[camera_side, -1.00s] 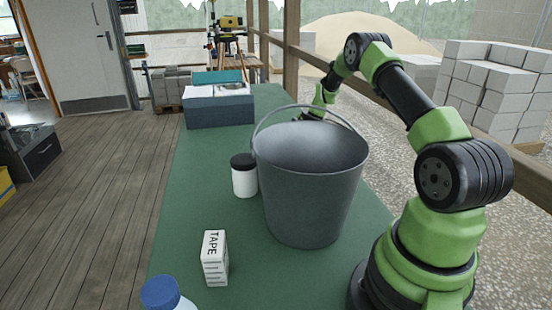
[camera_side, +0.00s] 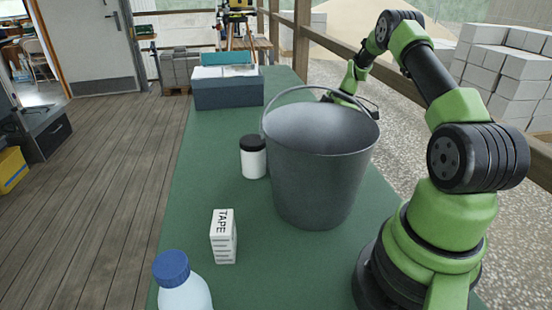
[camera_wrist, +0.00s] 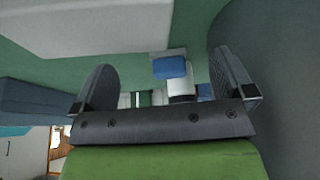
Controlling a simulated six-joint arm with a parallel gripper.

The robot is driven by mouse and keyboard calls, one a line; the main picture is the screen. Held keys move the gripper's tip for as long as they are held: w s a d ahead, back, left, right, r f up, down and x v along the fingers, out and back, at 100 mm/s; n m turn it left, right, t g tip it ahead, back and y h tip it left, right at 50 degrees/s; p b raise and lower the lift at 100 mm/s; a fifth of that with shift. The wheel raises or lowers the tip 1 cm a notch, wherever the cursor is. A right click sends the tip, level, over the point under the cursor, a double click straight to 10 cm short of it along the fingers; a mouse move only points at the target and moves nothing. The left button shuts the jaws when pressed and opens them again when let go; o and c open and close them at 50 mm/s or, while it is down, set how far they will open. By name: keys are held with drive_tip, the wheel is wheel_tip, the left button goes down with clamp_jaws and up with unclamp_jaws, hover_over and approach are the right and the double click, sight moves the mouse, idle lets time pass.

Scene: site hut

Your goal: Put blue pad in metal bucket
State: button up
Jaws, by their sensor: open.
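The metal bucket (camera_side: 318,175) stands upright on the green table, its handle raised; its grey wall fills the right of the wrist view (camera_wrist: 285,100). My gripper (camera_side: 348,100) is behind the bucket in the side view, partly hidden by its rim. In the wrist view my gripper (camera_wrist: 163,62) is open, with nothing held between its fingers. A small blue block, apparently the blue pad (camera_wrist: 170,68), lies on the table farther off, between the fingers in the picture but apart from them. I cannot see the pad in the side view.
A white jar with a black lid (camera_side: 253,160) stands left of the bucket. A TAPE box (camera_side: 223,238) and a blue-capped bottle (camera_side: 182,285) are nearer. A blue-grey box (camera_side: 228,92) stands at the back.

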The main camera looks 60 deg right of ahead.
wheel_tip(320, 180, up, 4)
drive_tip(key=shift+f, duration=0.2)
drive_tip(key=shift+w+a, duration=0.35)
drive_tip(key=shift+a, duration=0.05)
wheel_tip(320, 180, down, 5)
drive_tip(key=shift+w+a+r, duration=0.15)
drive_tip(key=shift+r, duration=0.05)
drive_tip(key=w+a, duration=0.7)
drive_tip(key=shift+w+a, duration=0.15)
drive_tip(key=shift+w, duration=0.05)
drive_tip(key=x, duration=0.5)
drive_tip(key=shift+w+a, duration=0.3)
drive_tip(key=c, duration=1.1)
